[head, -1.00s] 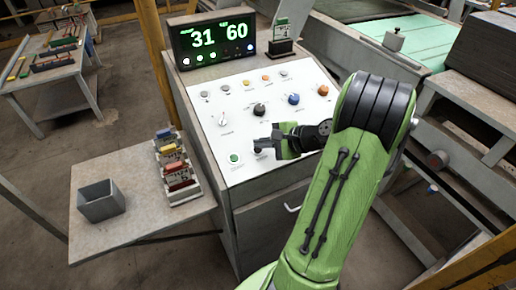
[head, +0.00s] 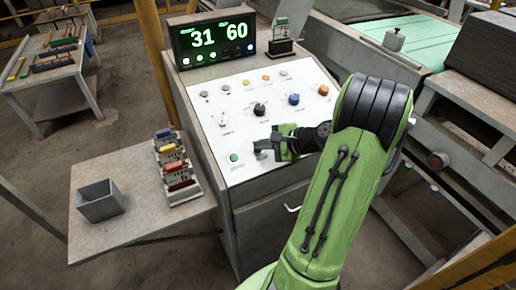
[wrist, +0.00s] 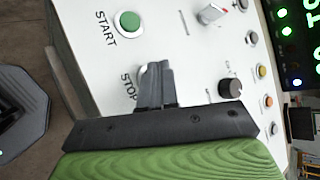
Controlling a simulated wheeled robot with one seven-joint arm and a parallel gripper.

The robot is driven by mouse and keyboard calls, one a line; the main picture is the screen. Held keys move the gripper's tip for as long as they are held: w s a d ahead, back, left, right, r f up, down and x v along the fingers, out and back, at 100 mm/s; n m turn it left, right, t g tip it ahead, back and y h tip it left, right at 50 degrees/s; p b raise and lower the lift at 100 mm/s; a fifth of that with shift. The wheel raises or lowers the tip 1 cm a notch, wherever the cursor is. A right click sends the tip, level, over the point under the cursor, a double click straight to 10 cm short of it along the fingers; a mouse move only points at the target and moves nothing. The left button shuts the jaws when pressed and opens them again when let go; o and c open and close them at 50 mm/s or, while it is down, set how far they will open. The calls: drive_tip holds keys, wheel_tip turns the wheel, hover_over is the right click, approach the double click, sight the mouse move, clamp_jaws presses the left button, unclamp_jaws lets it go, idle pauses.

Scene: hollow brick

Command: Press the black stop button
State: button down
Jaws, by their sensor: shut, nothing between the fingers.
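The white sloped control panel (head: 215,95) carries a green START button (head: 234,158), also seen in the wrist view (wrist: 130,22). The STOP label (wrist: 128,87) shows in the wrist view. My gripper (head: 262,147) is shut and empty, with its fingertips (wrist: 153,72) right beside that label. The fingers cover the black stop button's place, so the button is hidden, apart from a pale rim at the fingertips. I cannot tell whether the tips touch or press it. In the head view the gripper also covers that spot.
A black knob (head: 260,109), a blue knob (head: 294,99) and an orange knob (head: 323,90) sit on the panel above my gripper. A display (head: 212,41) reading 31 and 60 stands behind. A side shelf (head: 140,225) holds a grey bin (head: 100,202).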

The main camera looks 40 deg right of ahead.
drive_tip(key=shift+w+f, duration=0.1)
drive_tip(key=shift+f, duration=0.25)
drive_tip(key=shift+r, duration=0.15)
idle(0.3)
drive_tip(key=shift+s+r+p, duration=0.25)
drive_tip(key=shift+r+p, duration=0.4)
drive_tip(key=shift+p, duration=0.05)
drive_tip(key=shift+r, duration=0.1)
drive_tip(key=r+p, duration=0.1)
drive_tip(key=s+r+p, duration=0.1)
drive_tip(key=r+p, duration=0.2)
drive_tip(key=shift+s+a+r, duration=0.15)
drive_tip(key=shift+a+r, duration=0.1)
drive_tip(key=shift+r, duration=0.1)
idle(0.4)
